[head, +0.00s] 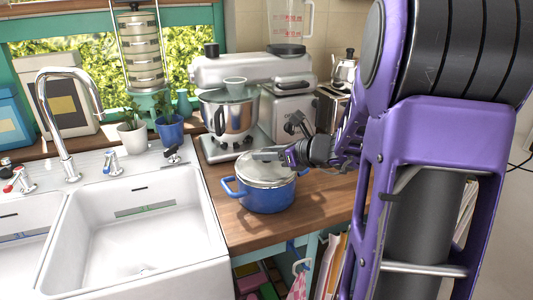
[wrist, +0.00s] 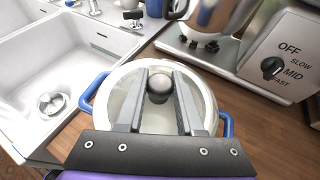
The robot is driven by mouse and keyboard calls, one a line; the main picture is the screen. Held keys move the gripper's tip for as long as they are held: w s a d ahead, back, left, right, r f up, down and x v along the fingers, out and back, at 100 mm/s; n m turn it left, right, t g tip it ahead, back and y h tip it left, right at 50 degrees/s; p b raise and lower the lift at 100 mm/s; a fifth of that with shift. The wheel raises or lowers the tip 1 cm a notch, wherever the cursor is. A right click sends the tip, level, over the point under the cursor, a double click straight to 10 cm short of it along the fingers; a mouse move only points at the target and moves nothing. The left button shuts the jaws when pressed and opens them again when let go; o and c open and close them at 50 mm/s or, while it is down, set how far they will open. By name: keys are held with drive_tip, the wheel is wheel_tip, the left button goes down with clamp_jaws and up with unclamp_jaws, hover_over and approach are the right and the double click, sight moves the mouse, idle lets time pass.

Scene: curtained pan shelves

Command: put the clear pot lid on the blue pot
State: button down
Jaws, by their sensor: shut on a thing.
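The blue pot (head: 265,196) stands on the wooden counter to the right of the sinks. Its blue handles (wrist: 93,90) show on both sides in the wrist view. The clear pot lid (head: 268,170) lies over the pot's opening and looks about level. In the wrist view the lid (wrist: 128,88) covers the pot's top, with its round knob (wrist: 159,84) between my fingers. I cannot tell whether the lid's rim fully touches the pot all round.
A stand mixer (head: 235,80) with a steel bowl stands behind the pot. The white double sink (head: 130,240) is to the left, with a tap (head: 65,125). Potted plants (head: 170,130) stand behind the sink. The wooden counter (head: 330,196) is clear to the right of the pot.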

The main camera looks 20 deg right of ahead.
drive_tip(key=shift+f+b, duration=0.55)
drive_tip(key=shift+f, duration=0.05)
drive_tip(key=shift+c, duration=2.3)
unclamp_jaws()
drive_tip(key=shift+s+d+r, duration=0.25)
drive_tip(key=shift+s, duration=0.05)
drive_tip(key=p+v, duration=0.5)
drive_tip(key=v, duration=1.1)
drive_tip(key=shift+s+p, duration=0.3)
